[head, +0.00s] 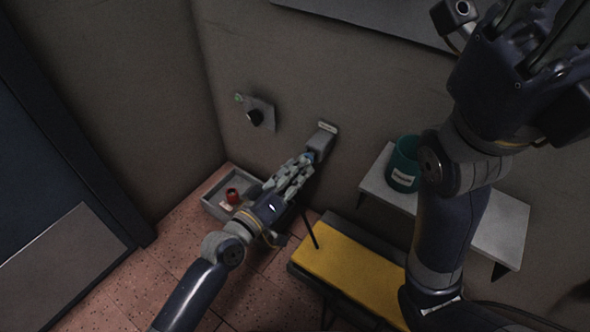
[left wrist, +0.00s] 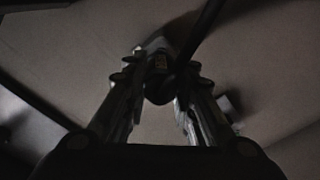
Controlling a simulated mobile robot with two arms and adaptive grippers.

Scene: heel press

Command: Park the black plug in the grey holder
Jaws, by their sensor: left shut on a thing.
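The black plug (left wrist: 158,88) sits between the fingertips of my left gripper (left wrist: 160,95) in the left wrist view, with a dark cable running up and right from it. In the head view my left gripper (head: 305,164) is shut right in front of the grey holder (head: 322,141) on the wall, and its fingers hide the plug. A dark cable (head: 309,228) hangs below the hand. I cannot tell whether the plug is inside the holder or just at it. My right gripper (head: 540,45) is raised at the upper right, its fingertips cut off or unclear.
A grey wall plate with a black round part (head: 255,117) is left of the holder. A grey tray (head: 215,207) with a red item (head: 232,196) is below. A teal canister (head: 403,165) stands on a shelf (head: 490,240) at right; a yellow-topped bench (head: 350,268) is below.

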